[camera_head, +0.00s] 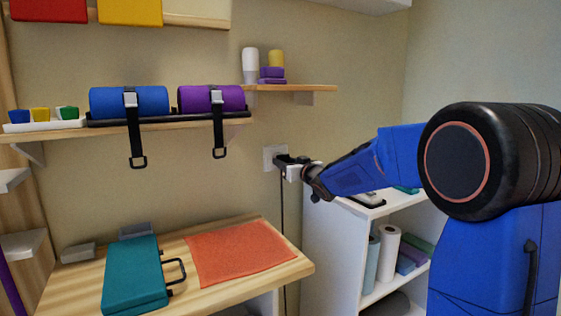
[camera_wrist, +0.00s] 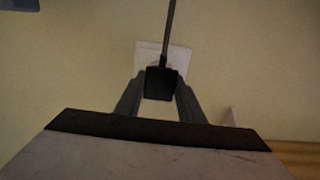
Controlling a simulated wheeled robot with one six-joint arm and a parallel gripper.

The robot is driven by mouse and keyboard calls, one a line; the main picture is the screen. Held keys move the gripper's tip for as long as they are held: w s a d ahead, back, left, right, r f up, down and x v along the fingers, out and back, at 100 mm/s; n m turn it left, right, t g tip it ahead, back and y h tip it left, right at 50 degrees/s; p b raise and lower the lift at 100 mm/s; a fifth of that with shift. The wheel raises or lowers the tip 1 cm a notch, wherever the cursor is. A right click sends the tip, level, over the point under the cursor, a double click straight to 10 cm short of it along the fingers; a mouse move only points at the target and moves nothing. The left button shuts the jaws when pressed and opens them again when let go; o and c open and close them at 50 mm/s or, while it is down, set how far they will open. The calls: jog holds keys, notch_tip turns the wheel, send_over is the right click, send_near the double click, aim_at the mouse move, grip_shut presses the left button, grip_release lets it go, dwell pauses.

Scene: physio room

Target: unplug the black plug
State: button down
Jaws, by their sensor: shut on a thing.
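The black plug (camera_wrist: 161,83) is between my gripper's fingers in the wrist view, in front of a white wall socket (camera_wrist: 179,57). Its dark cord (camera_wrist: 170,25) runs toward the top of that view. In the head view the white socket plate (camera_head: 269,154) is on the wall, and the plug (camera_head: 284,160) is a dark shape at it. My gripper (camera_head: 291,165) is shut on the plug and reaches in from the right; it also shows in the wrist view (camera_wrist: 160,92). I cannot tell whether the plug is fully seated, as its front is hidden.
The cord (camera_head: 282,225) hangs down the wall behind the wooden table (camera_head: 290,270), which holds a teal case (camera_head: 133,275) and an orange towel (camera_head: 240,250). Wall shelves (camera_head: 300,88) are above. A white shelf unit (camera_head: 330,245) stands below my arm.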

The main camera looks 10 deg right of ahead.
jog(key=shift+v, duration=2.2)
